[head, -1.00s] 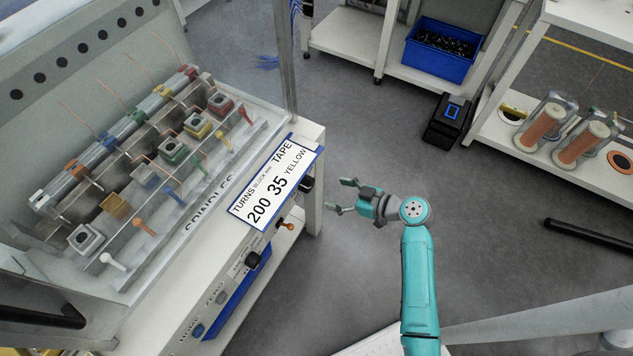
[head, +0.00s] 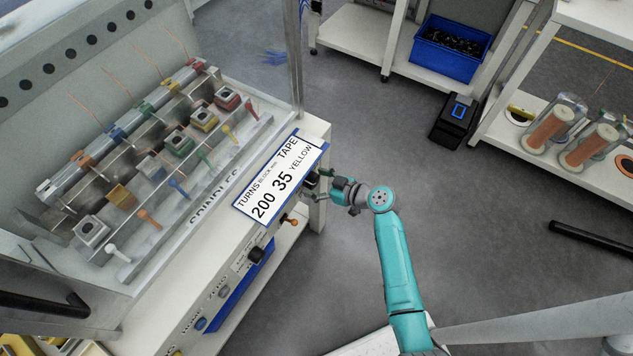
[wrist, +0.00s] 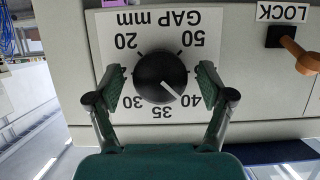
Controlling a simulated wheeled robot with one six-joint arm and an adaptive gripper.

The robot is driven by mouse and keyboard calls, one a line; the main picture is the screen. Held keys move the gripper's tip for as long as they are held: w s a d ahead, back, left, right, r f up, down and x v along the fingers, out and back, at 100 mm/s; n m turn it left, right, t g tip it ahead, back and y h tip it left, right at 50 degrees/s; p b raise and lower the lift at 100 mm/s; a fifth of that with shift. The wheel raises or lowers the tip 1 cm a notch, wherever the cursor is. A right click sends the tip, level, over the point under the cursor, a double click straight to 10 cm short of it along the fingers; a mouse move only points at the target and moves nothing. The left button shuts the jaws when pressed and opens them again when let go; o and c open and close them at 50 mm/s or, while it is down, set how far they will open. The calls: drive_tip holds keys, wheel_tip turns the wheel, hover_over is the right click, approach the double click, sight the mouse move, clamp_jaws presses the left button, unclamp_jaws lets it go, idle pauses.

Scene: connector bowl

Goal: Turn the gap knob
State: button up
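The black round gap knob (wrist: 161,77) sits on the front panel under an upside-down "GAP mm" label (wrist: 158,20), with 20, 30, 35, 40 and 50 around it. Its white pointer line aims to the lower right, close to the 40. My gripper (wrist: 160,86) is open, with one green-padded finger on each side of the knob. A narrow gap shows between each pad and the knob. In the head view my gripper (head: 328,184) is at the panel's right end, partly hiding the knob. The sign (head: 281,178) reads 200 turns, block 35 mm, yellow tape.
An orange lock lever (wrist: 300,54) is right of the knob in the wrist view. Another black knob (head: 256,254) sits further along the panel. Colored spindle blocks (head: 178,143) stand on the machine.

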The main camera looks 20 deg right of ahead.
drive_tip(key=c, duration=1.1)
drive_tip(key=shift+m, duration=0.3)
drive_tip(key=m+g+y, duration=0.1)
drive_tip(key=m+y, duration=0.1)
drive_tip(key=shift+d+m, duration=0.1)
drive_tip(key=shift+m, duration=0.2)
drive_tip(key=m+y, duration=0.2)
drive_tip(key=m, duration=0.1)
drive_tip(key=shift+g, duration=0.4)
drive_tip(key=m+y, duration=0.2)
drive_tip(key=m, duration=0.1)
drive_tip(key=shift+f+m, duration=0.1)
drive_tip(key=shift+m, duration=0.2)
drive_tip(key=shift+m+y, duration=0.6)
drive_tip(key=shift+m, duration=1.1)
drive_tip(key=shift+t, duration=0.3)
